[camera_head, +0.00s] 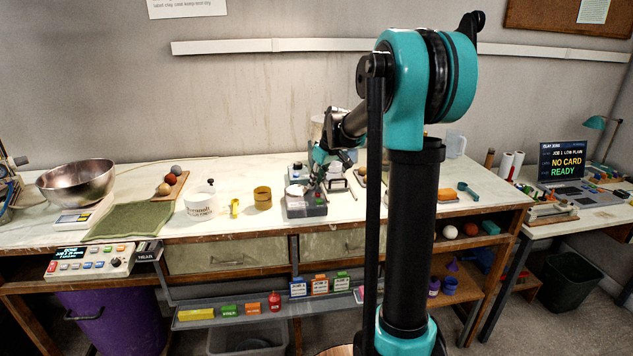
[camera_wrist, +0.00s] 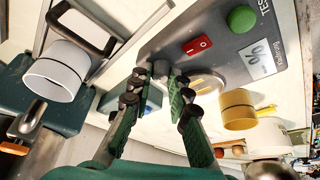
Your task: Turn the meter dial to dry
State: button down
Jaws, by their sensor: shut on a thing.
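The grey meter (camera_head: 306,210) sits near the front edge of the white bench, at the picture's centre. In the wrist view the meter (camera_wrist: 210,25) shows a green button (camera_wrist: 242,18), a red switch (camera_wrist: 198,45) and a small display (camera_wrist: 258,58) with a % sign. My gripper (camera_head: 317,186) reaches down onto the meter from above. In the wrist view my gripper's green-padded fingertips (camera_wrist: 159,78) are close together on a small grey knob, apparently the dial (camera_wrist: 160,68). The fingers hide most of the dial, and I cannot read its setting.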

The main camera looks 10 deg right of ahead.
jog(key=m, duration=0.2)
jog(key=m+h, duration=0.1)
jog(key=m, duration=0.1)
jog(key=m+t+h, duration=0.1)
jog(key=m, duration=0.1)
jog(key=shift+a, duration=0.25)
jog(key=m+h, duration=0.2)
jog(key=m, duration=0.3)
jog(key=shift+m, duration=0.3)
jog(key=c, duration=1.4)
grip_release()
jog(key=shift+c, duration=0.2)
jog(key=shift+a, duration=0.1)
jog(key=v, duration=1.2)
jog(key=shift+w+a+g, duration=0.2)
jog(key=shift+w+g, duration=0.05)
jog(key=shift+g, duration=0.05)
